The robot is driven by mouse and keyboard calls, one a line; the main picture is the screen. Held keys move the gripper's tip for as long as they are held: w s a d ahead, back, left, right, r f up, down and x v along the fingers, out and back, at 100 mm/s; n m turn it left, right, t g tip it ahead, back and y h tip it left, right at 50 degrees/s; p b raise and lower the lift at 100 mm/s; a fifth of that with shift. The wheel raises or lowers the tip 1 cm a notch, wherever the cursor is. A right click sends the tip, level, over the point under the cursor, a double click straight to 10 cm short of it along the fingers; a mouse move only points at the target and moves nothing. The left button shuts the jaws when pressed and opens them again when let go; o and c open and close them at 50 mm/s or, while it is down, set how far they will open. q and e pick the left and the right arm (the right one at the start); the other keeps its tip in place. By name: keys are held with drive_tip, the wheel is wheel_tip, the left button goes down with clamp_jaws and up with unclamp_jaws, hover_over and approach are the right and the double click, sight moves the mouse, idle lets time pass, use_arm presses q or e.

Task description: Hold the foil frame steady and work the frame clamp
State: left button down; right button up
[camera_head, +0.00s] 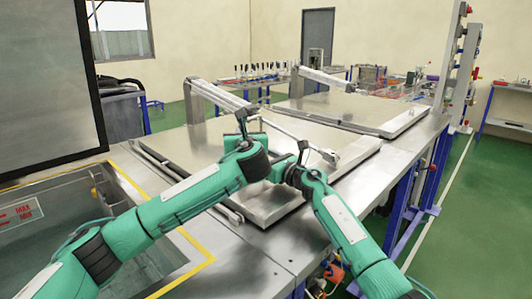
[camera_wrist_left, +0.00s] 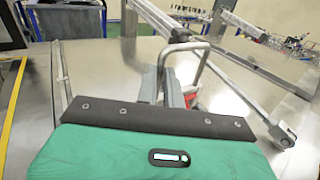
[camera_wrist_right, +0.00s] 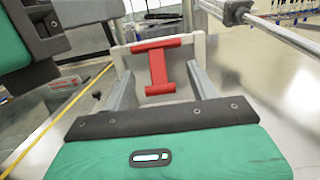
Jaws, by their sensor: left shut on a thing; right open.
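A red H-shaped part (camera_wrist_right: 158,68), which looks like the frame clamp, stands between the spread fingers of my open right gripper (camera_wrist_right: 160,88) in the right wrist view, apart from them. It sits against a pale upright piece (camera_wrist_right: 122,62); I cannot tell if this is the foil frame. In the left wrist view my left gripper (camera_wrist_left: 163,82) is shut at a bent metal loop (camera_wrist_left: 190,46); the grip itself is partly hidden. A bit of red shows behind its fingers. In the head view both wrists meet over the near steel lid (camera_head: 335,157), hiding the fingertips.
A metal lid arm (camera_head: 218,95) with a thin rod passes close behind my grippers. A second lid (camera_head: 340,108) lies farther back. A sunken basin with a yellow edge (camera_head: 190,238) is at the left.

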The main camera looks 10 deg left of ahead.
drive_tip(key=shift+d+r+g, duration=0.1)
drive_tip(key=shift+r+g, duration=0.05)
drive_tip(key=shift+g, duration=0.25)
